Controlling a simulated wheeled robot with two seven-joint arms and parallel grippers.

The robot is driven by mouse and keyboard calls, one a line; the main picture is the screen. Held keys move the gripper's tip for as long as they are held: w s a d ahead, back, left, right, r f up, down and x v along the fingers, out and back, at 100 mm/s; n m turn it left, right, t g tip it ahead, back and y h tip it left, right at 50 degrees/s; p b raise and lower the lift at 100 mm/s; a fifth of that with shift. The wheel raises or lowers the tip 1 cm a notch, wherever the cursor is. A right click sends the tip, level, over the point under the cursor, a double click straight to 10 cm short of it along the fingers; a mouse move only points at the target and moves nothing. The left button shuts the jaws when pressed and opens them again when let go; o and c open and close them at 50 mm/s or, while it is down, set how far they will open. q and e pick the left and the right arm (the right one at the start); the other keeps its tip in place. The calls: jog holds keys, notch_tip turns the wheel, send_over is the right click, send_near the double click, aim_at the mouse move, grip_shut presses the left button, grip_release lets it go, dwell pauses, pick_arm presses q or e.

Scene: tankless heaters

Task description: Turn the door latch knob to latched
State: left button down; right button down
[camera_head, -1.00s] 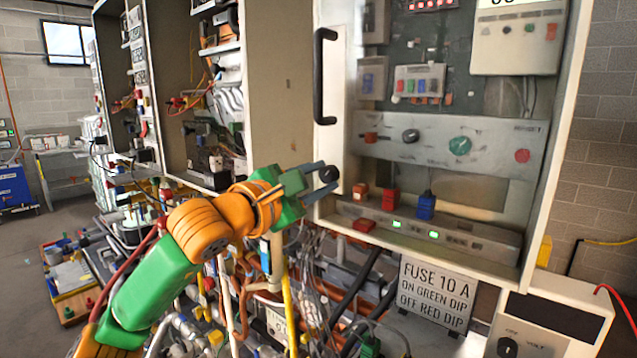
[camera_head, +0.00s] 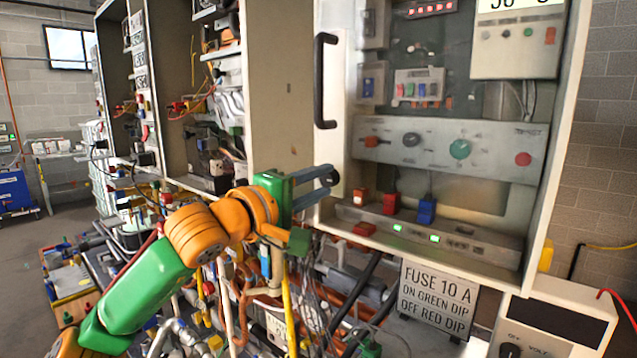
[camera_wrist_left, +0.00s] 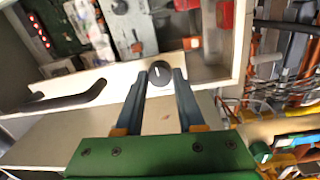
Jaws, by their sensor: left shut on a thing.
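The door latch knob (camera_wrist_left: 160,73) is a round black knob with a small white mark, on the pale door edge of the panel cabinet. In the left wrist view it sits between the two fingertips of my left gripper (camera_wrist_left: 161,79), which is shut on it. In the head view the green left gripper (camera_head: 328,177) reaches the door edge below the black door handle (camera_head: 325,80), and its dark fingers hide most of the knob. My right gripper is in neither view.
The cabinet's control panel (camera_head: 450,148) with knobs and buttons lies to the right of the gripper. Hoses and wires (camera_head: 300,290) crowd below it. A fuse sign (camera_head: 437,299) and a white meter box (camera_head: 565,310) stand at lower right.

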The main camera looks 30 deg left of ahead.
pick_arm(q)
jog(key=shift+r+m, duration=0.1)
jog(key=shift+m, duration=0.4)
jog(key=c, duration=0.5)
grip_release()
jog(key=s+b, duration=0.1)
jog(key=s+f+b, duration=0.1)
jog(key=shift+s+a+f+b, duration=0.1)
jog(key=shift+s+a+b, duration=0.1)
jog(key=shift+s+b, duration=0.2)
jog(key=s, duration=0.1)
jog(key=s+b, duration=0.1)
jog(key=s, duration=0.2)
jog(key=shift+a+r+b, duration=0.1)
jog(key=shift+r+b, duration=0.2)
jog(key=shift+r, duration=0.05)
